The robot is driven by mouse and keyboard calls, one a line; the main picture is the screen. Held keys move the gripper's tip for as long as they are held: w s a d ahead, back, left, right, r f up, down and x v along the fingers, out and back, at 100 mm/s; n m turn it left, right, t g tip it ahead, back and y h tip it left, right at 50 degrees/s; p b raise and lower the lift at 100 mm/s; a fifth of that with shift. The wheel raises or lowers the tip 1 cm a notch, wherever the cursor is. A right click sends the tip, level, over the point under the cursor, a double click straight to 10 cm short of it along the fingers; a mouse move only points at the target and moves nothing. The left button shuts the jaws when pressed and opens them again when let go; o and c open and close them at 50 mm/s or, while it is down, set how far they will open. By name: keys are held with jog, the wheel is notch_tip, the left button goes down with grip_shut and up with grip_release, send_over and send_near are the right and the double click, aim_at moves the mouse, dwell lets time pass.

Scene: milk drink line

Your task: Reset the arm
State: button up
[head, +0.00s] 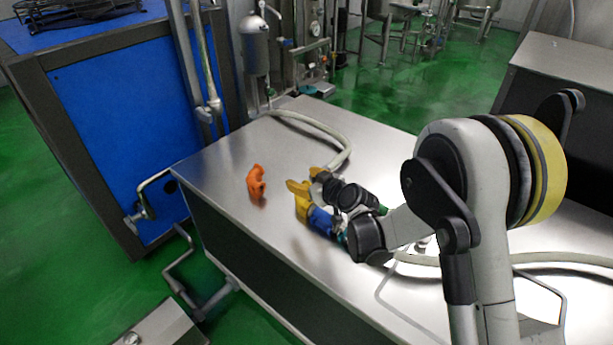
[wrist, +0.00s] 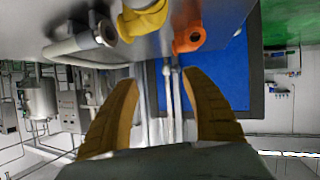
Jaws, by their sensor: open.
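My gripper (head: 307,180) is over the steel table (head: 215,165), its yellow-tan fingers pointing toward the table's far left part. In the wrist view my gripper (wrist: 160,80) is open, with nothing between the fingers.
A pale hose (head: 335,135) curves over the table toward my gripper; its metal-ended tip (wrist: 103,34) shows in the wrist view. Another hose (head: 535,258) lies right of my arm. A blue-panelled machine (head: 120,120) stands left. The table's left corner is clear.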

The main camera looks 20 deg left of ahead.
jog(key=shift+r, duration=0.1)
jog(key=s+d+r+m+h, duration=0.2)
jog(key=s+d+r, duration=0.2)
jog(key=d+r, duration=0.45)
jog(key=s+d+r+m+h, duration=0.2)
jog(key=s+d+r+m, duration=0.3)
jog(key=d, duration=0.7)
jog(key=s+d+m+g+h, duration=0.1)
jog(key=s+d+m+h, duration=0.3)
jog(key=s+d, duration=1.6)
jog(key=shift+s+d+r+h, duration=0.2)
jog(key=shift+s+r+h, duration=0.1)
jog(key=shift+s+h, duration=0.65)
